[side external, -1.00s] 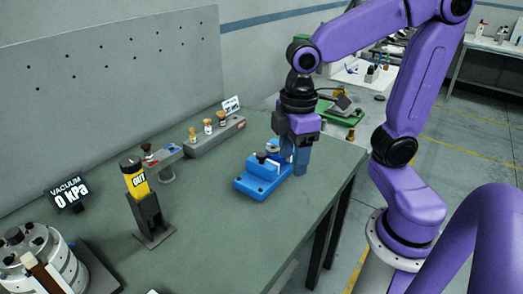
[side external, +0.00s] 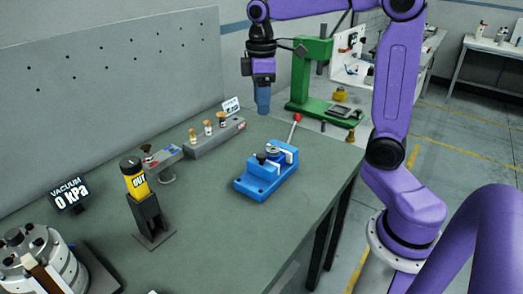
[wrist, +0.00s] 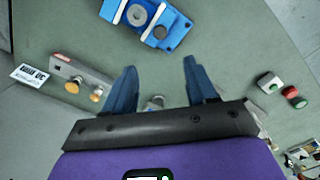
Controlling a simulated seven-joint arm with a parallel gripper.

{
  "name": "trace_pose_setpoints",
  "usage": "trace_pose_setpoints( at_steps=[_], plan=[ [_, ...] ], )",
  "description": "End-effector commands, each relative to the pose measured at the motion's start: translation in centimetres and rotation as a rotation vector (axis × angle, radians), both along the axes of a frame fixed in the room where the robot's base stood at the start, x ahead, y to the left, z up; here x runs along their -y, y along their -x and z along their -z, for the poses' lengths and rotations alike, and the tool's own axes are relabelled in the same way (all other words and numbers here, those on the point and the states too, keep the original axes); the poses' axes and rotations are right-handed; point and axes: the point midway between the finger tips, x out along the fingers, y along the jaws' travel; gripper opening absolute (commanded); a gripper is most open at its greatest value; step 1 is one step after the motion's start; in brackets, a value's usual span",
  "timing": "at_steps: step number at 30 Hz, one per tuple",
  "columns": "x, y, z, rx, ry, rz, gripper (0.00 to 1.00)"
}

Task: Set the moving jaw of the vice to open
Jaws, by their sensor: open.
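The blue vice (side external: 262,187) sits on the green bench, and part of it shows at the top of the wrist view (wrist: 176,32). It has pale jaw plates with a round grey part (wrist: 137,15) between them. I cannot tell whether that part is clamped. A dark knob (side external: 261,157) is on its near end, and a red-tipped lever (side external: 296,122) rises at its far end. My gripper (side external: 263,108) is in the air above the far part of the bench, clear of the vice. In the wrist view its blue fingers (wrist: 160,80) are apart with nothing gripped.
A grey block with several small knobs (side external: 217,139) stands behind the vice. A green press (side external: 312,75) stands beyond the bench.

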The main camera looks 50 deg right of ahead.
Motion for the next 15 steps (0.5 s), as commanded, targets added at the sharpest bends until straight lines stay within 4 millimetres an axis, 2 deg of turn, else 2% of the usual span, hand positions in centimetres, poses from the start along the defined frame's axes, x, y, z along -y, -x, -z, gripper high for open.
trace_pose_setpoints(
  at_steps=[15],
  plan=[
    [0.0, 0.2, 9.8, -0.007, 0.001, 0.0, 0.57]
  ],
)
